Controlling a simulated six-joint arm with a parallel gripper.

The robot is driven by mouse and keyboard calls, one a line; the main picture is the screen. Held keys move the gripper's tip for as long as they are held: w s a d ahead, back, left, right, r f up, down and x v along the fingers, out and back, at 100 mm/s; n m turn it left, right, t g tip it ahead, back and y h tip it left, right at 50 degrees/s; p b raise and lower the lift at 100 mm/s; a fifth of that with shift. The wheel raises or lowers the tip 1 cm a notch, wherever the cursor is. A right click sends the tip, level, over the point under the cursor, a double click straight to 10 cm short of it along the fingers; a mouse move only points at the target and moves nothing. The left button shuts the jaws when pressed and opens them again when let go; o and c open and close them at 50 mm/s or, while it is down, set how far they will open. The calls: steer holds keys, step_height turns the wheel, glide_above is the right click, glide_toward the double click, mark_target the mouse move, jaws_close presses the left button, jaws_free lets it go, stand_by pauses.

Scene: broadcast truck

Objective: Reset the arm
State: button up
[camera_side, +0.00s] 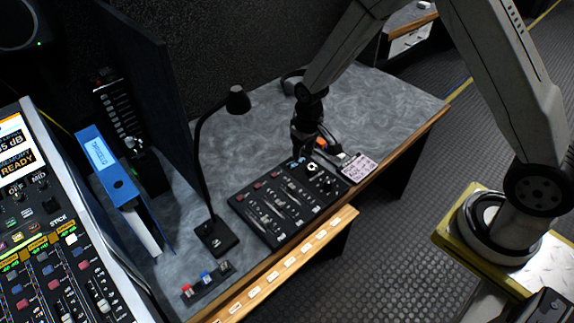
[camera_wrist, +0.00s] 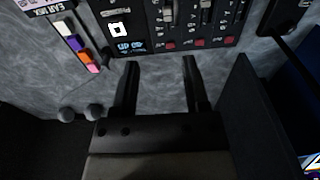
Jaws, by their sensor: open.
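My gripper (camera_side: 301,143) is above the grey desk (camera_side: 395,100), just behind the far right end of a black fader panel (camera_side: 285,200). In the wrist view my gripper (camera_wrist: 158,62) shows two black fingers, apart, with nothing between them. The fingertips point at the edge of the fader panel (camera_wrist: 195,15), near a white square button and a blue label. In the side view the fingers are dark and small, and I cannot tell whether they touch anything.
A gooseneck lamp (camera_side: 201,140) stands left of the panel. Coloured markers (camera_wrist: 80,45) and a pink label card (camera_side: 357,168) lie beside it. A blue binder (camera_side: 110,165), a large mixing console (camera_side: 60,245) and a small button box (camera_side: 207,283) are at left. The desk's right end is clear.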

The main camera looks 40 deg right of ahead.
steer(key=s+d+r+t, duration=0.1)
steer(key=s+d+r, duration=0.1)
steer(key=s+r, duration=0.9)
steer(key=s, duration=0.4)
steer(key=shift+d+r+t, duration=0.2)
steer(key=shift+r+t, duration=0.1)
steer(key=shift+t, duration=0.1)
stand_by(0.8)
